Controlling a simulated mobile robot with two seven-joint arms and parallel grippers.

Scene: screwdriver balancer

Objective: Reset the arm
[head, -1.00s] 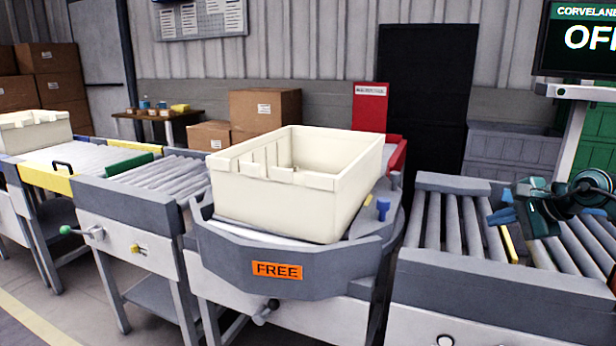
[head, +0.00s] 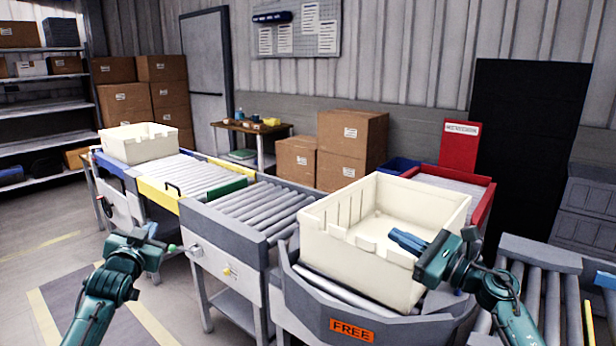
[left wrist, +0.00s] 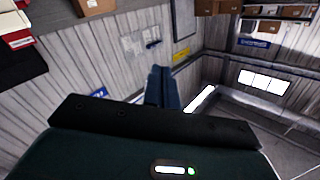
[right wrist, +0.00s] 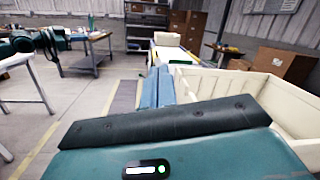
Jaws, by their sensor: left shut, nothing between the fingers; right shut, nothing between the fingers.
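My left arm is at the lower left of the head view, with its gripper (head: 152,230) raised over the floor, left of the conveyor. Its blue fingers (left wrist: 162,85) are together and empty in the left wrist view. My right gripper (head: 405,241) is in front of the large cream tote (head: 345,245) in the head view, overlapping its right part; I cannot tell whether they touch. Its blue fingers (right wrist: 157,85) are closed and empty in the right wrist view, with the tote (right wrist: 225,85) to their right. The tote sits on the station with the orange FREE label (head: 352,330).
A roller conveyor (head: 262,213) runs left from the tote, past a yellow-edged section, to a smaller cream tote (head: 138,143). More rollers (head: 545,290) lie at right. A red-edged bin (head: 485,195) stands behind the tote. Open floor (head: 40,240) is at left.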

